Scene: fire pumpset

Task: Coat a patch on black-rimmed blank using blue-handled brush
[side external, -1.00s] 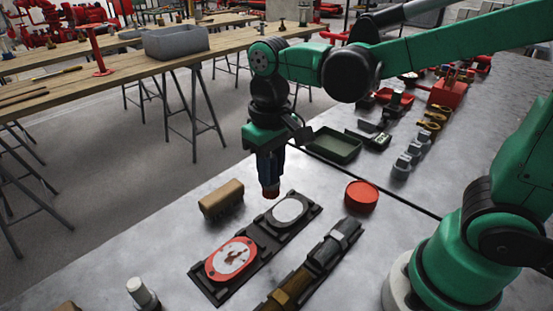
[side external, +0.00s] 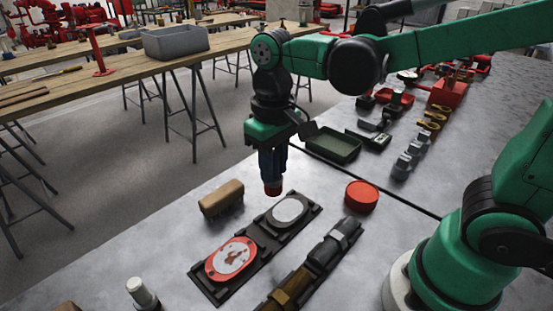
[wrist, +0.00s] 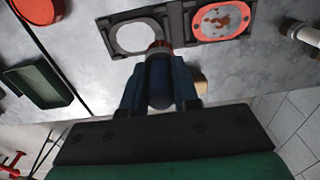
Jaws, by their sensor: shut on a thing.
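My gripper (side external: 273,162) is shut on the blue-handled brush (wrist: 160,82) and holds it pointing down, above the table. The brush's red end (side external: 273,188) is above and a little left of the black-rimmed blank (side external: 289,210) in the side view. In the wrist view the red end overlaps the edge of that blank (wrist: 136,37); touching cannot be seen there. The blank's face is pale grey, with no coloured patch visible. The red-rimmed blank (side external: 231,259) beside it has reddish-brown patches on a white face. Both lie in a black holder (side external: 262,236).
A brown block-shaped brush (side external: 221,199) lies left of the holder. A round red lid-like thing (side external: 361,196) is to its right. A dark tool with a brass part (side external: 322,256) lies in front. A green tray (side external: 333,145) stands farther back. A white-topped cylinder (side external: 141,292) is at front left.

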